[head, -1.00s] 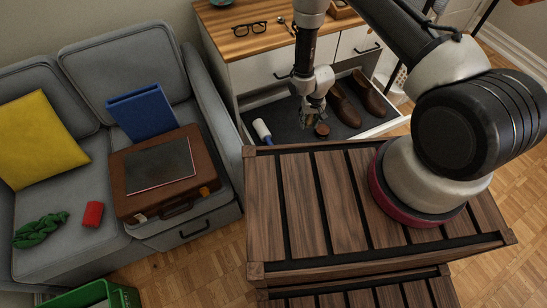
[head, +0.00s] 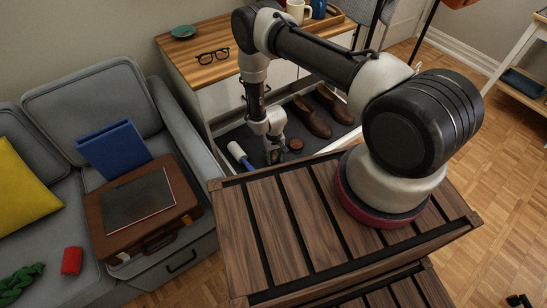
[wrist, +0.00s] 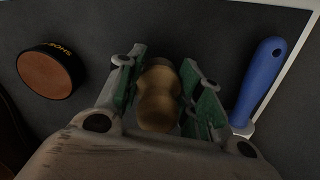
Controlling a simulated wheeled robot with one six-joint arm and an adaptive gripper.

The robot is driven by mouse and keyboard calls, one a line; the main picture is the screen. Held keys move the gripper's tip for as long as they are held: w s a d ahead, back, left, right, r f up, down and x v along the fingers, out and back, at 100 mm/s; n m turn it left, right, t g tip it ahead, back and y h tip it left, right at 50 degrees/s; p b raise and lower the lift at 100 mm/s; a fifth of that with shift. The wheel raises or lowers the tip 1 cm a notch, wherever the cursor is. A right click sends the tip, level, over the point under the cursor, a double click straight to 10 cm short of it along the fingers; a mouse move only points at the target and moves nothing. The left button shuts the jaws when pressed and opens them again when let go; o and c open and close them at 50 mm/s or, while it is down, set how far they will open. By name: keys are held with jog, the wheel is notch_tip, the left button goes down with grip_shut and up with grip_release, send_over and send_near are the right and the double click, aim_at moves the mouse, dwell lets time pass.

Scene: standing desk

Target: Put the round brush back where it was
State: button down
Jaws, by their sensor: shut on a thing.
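My gripper (head: 275,154) is inside the open drawer (head: 222,137) of the wooden-topped cabinet. In the wrist view my gripper (wrist: 162,92) is shut on the round brush (wrist: 159,95), whose rounded tan wooden handle shows between the green-padded fingers. The brush's lower part is hidden, and I cannot tell whether it touches the drawer floor. In the head view the brush is not clearly made out.
A round shoe polish tin (head: 296,144) lies right of the gripper; a lint roller (head: 239,154) with a blue handle (wrist: 261,82) lies on its other side. Brown shoes (head: 312,117) fill the drawer's right part. A slatted wooden surface (head: 290,215) stands in front.

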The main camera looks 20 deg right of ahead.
jog(key=shift+f, duration=0.55)
jog(key=shift+f, duration=0.1)
jog(key=c, duration=1)
grip_release()
jog(key=shift+o, duration=0.2)
